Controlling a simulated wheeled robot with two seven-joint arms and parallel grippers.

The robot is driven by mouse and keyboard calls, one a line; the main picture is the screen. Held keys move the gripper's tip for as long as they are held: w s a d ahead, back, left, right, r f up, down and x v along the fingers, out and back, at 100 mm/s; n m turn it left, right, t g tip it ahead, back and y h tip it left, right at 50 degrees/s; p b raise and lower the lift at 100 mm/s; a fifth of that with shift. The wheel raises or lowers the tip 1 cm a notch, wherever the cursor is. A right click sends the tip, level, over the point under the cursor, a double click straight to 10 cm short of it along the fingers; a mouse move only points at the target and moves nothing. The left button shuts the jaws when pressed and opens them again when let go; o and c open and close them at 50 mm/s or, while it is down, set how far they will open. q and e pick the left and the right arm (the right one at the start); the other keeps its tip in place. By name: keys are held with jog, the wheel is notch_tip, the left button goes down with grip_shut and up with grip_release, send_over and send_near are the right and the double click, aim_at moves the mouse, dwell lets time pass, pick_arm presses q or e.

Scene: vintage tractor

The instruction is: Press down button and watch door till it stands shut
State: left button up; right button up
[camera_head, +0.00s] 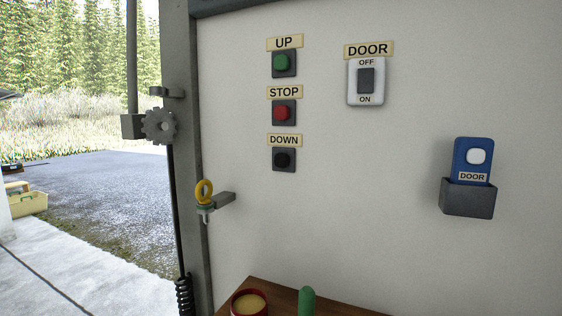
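The black DOWN button (284,159) sits in a dark square housing on the pale wall, under a DOWN label (284,140). Above it are the red STOP button (283,113) and the green UP button (282,63). The doorway (90,190) at the left is open, with paving, grass and trees visible through it. No door panel shows in the opening. Neither of my grippers is in view.
A white DOOR switch (366,81) marked OFF and ON is right of the buttons. A blue DOOR remote (472,160) sits in a grey wall holder (467,199). A wooden surface (277,289) bears a red tin (236,305) below.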

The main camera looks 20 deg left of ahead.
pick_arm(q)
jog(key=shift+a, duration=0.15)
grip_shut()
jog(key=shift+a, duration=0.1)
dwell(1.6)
